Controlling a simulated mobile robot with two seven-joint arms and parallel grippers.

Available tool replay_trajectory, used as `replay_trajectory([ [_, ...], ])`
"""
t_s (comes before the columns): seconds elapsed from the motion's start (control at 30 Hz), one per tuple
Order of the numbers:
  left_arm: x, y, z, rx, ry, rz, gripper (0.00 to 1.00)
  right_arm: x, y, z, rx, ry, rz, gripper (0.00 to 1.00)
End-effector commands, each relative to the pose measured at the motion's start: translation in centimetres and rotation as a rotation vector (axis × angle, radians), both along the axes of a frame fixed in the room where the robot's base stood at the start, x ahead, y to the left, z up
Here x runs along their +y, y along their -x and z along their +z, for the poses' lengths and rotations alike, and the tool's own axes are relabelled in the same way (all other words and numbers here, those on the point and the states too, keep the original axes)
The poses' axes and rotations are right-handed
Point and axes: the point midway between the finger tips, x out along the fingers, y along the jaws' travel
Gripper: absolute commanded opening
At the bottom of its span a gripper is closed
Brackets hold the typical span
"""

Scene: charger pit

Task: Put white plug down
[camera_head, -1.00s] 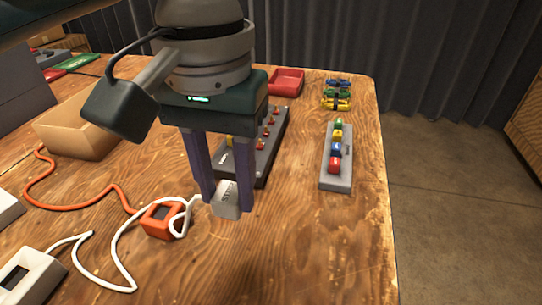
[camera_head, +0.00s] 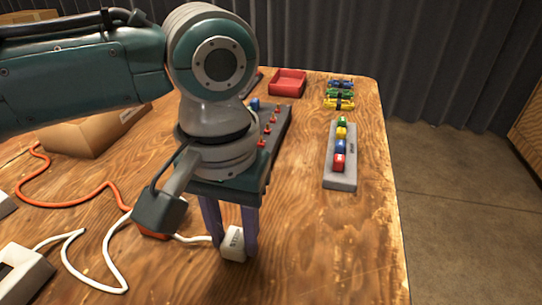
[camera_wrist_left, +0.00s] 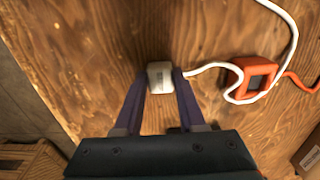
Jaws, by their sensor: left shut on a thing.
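The white plug (camera_head: 234,246) is between the fingers of my left gripper (camera_head: 232,240), which is shut on it. In the left wrist view the plug (camera_wrist_left: 160,77) sits between the two purple fingertips (camera_wrist_left: 160,82). It is low over the wooden table; I cannot tell whether it touches the wood. Its white cord (camera_head: 193,239) runs left from it. My right gripper is not in view.
An orange socket device (camera_wrist_left: 254,77) lies near the plug, partly hidden by my arm in the head view. A grey block (camera_head: 340,170) with coloured pieces, a dark panel (camera_head: 276,139) and a red tray (camera_head: 287,83) stand behind. The table's right edge is near; bare wood lies rightward.

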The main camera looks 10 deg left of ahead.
Motion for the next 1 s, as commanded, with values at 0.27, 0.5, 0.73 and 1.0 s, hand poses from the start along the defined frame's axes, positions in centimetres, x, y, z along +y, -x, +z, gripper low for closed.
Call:
replay_trajectory([
  [0.27, 0.0, 0.0, -0.1, 0.000, 0.000, 0.000, 0.67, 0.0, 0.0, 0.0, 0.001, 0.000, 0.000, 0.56],
  [0.5, 0.0, 0.0, 0.0, 0.000, 0.000, 0.000, 0.69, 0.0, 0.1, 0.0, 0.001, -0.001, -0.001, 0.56],
  [0.73, 0.0, -0.1, 2.7, -0.001, 0.002, -0.001, 0.69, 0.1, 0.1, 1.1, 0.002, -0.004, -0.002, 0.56],
  [1.0, -0.1, -0.1, 8.9, -0.002, 0.003, -0.001, 0.69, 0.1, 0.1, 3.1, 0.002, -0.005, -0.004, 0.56],
])
